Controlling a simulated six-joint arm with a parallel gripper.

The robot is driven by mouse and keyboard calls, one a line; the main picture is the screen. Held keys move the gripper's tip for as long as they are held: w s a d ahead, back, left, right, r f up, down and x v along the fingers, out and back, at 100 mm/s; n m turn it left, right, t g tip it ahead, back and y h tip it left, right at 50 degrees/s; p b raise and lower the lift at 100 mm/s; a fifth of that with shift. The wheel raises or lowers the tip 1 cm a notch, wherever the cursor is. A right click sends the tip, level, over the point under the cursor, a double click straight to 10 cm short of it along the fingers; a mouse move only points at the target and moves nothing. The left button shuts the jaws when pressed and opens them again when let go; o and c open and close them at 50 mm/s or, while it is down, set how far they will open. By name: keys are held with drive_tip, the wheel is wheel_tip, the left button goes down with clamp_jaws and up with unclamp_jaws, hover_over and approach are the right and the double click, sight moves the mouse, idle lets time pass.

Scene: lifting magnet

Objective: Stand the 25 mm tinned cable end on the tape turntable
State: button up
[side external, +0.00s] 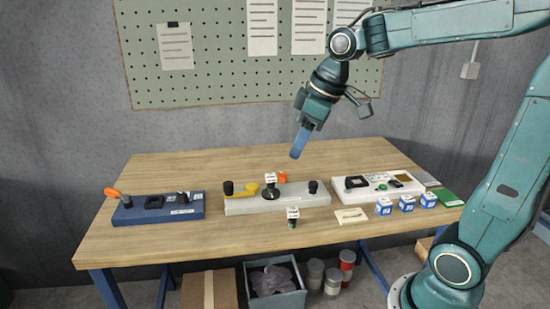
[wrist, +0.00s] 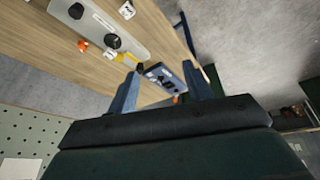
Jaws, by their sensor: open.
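My gripper (side external: 299,143) hangs above the back of the table with its blue fingers pointing down, clear of everything. In the wrist view its two fingers (wrist: 160,92) are spread and empty. A small dark piece with a white label (side external: 292,217) stands on the table in front of the grey fixture. Another white-labelled piece on a dark round base (side external: 271,189) is on the grey fixture (side external: 300,201). The labels are too small to read, so I cannot tell which is the 25 mm cable end. I cannot identify the tape turntable for certain.
A blue fixture (side external: 135,213) with an orange-handled tool (side external: 116,194) is at left. A white fixture (side external: 350,198) is at right, with several blue-and-white boxes (side external: 407,203) before it. An orange item (side external: 282,176) sits behind the grey fixture. The front-left tabletop is clear.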

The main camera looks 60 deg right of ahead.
drive_tip(key=s+a+f+m, duration=0.1)
drive_tip(key=s+a+m, duration=0.1)
drive_tip(key=s, duration=0.5)
drive_tip(key=s+a+f+m+t+h, duration=0.1)
drive_tip(key=s+m, duration=0.1)
drive_tip(key=s, duration=0.6)
drive_tip(key=shift+s+a+t, duration=0.25)
drive_tip(key=shift+a+t, duration=0.05)
drive_tip(key=shift+a, duration=0.1)
